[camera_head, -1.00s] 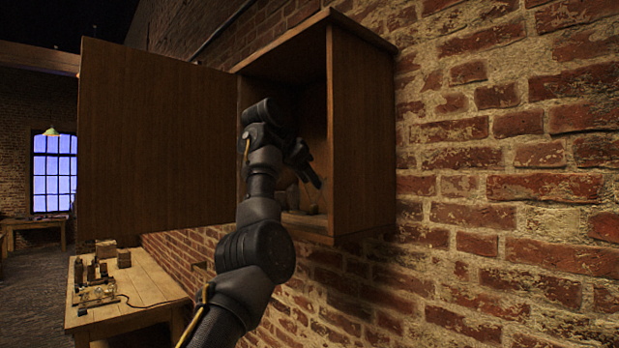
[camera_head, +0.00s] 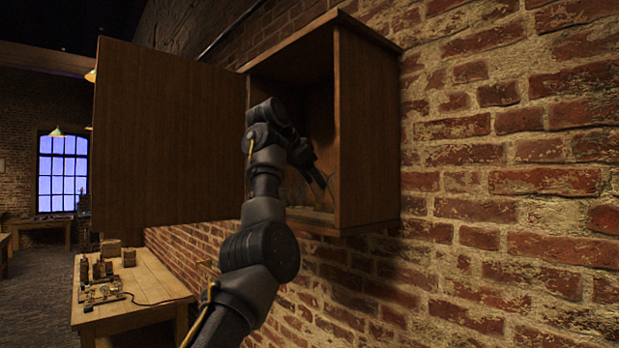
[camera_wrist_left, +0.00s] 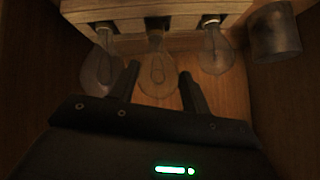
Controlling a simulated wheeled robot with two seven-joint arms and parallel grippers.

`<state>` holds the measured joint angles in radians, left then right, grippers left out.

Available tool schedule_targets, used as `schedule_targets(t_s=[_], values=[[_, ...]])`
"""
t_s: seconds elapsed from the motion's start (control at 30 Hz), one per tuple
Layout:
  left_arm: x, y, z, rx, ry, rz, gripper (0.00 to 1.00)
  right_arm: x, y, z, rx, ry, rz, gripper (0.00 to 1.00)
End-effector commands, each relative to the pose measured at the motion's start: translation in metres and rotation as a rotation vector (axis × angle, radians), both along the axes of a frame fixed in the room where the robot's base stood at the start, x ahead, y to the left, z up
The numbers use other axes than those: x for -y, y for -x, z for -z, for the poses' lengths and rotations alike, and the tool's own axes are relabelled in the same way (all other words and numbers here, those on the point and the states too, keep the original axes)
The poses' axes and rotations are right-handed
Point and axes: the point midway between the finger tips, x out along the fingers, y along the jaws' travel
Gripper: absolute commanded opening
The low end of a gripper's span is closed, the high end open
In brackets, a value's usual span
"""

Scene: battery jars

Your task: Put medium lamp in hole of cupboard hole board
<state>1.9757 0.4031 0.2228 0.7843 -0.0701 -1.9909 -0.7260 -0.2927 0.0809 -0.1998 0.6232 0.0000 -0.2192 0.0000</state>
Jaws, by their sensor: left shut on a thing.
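My left arm reaches into the open wall cupboard (camera_head: 368,130); its gripper (camera_head: 322,178) is dark and small there. In the left wrist view, the left gripper's fingers (camera_wrist_left: 160,76) are shut on the medium lamp (camera_wrist_left: 157,80), a clear glass bulb between them. Its cap end points toward the wooden hole board (camera_wrist_left: 130,14) at the top. Whether the cap sits in a hole or just in front of it, I cannot tell. Similar lamps stand at the board to its left (camera_wrist_left: 101,72) and right (camera_wrist_left: 216,57). My right gripper is not in view.
A grey cylindrical jar (camera_wrist_left: 276,35) stands right of the board. The cupboard's side walls are close around the gripper. The cupboard door (camera_head: 165,135) hangs open on the left. A wooden table (camera_head: 150,291) with small items stands below left.

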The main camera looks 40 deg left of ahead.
Motion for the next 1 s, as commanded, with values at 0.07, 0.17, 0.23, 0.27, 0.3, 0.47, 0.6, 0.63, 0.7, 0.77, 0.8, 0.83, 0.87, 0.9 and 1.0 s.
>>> schedule_targets(t_s=[0.07,0.17,0.23,0.27,0.3,0.47,0.6,0.63,0.7,0.77,0.8,0.83,0.87,0.9,1.0], values=[[0.001,-0.002,0.010,-0.017,0.002,0.004,0.20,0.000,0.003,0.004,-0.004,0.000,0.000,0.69],[0.001,-0.002,0.012,-0.019,0.002,0.005,0.20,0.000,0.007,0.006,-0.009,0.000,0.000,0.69],[0.001,-0.003,0.013,-0.019,0.003,0.005,0.20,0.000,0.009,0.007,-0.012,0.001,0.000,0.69],[0.001,-0.003,0.014,-0.019,0.003,0.005,0.20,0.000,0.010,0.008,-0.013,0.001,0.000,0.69],[0.002,-0.003,0.015,-0.019,0.003,0.005,0.20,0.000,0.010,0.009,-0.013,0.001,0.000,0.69],[0.002,-0.003,0.018,-0.019,0.003,0.005,0.20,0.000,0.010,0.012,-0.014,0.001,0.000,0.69],[0.002,-0.003,0.021,-0.020,0.003,0.005,0.20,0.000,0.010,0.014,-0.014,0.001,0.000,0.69],[0.002,-0.003,0.021,-0.019,0.003,0.005,0.15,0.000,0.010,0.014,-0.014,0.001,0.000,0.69],[0.001,-0.002,0.020,-0.017,0.003,0.004,0.14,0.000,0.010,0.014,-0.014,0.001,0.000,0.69],[0.001,-0.002,0.020,-0.015,0.003,0.003,0.13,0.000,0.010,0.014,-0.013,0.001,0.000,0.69],[0.001,-0.002,0.019,-0.014,0.004,0.001,0.13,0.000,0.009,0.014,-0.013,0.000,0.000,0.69],[0.001,-0.002,0.019,-0.013,0.004,0.002,0.13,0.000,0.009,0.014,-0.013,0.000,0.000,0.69],[0.001,-0.001,0.018,-0.012,0.004,0.001,0.13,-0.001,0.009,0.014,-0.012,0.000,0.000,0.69],[0.000,-0.001,0.018,-0.011,0.004,0.000,0.13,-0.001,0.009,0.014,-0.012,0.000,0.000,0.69],[0.000,-0.001,0.017,-0.008,0.004,-0.002,0.50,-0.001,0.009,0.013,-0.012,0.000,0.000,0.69]])
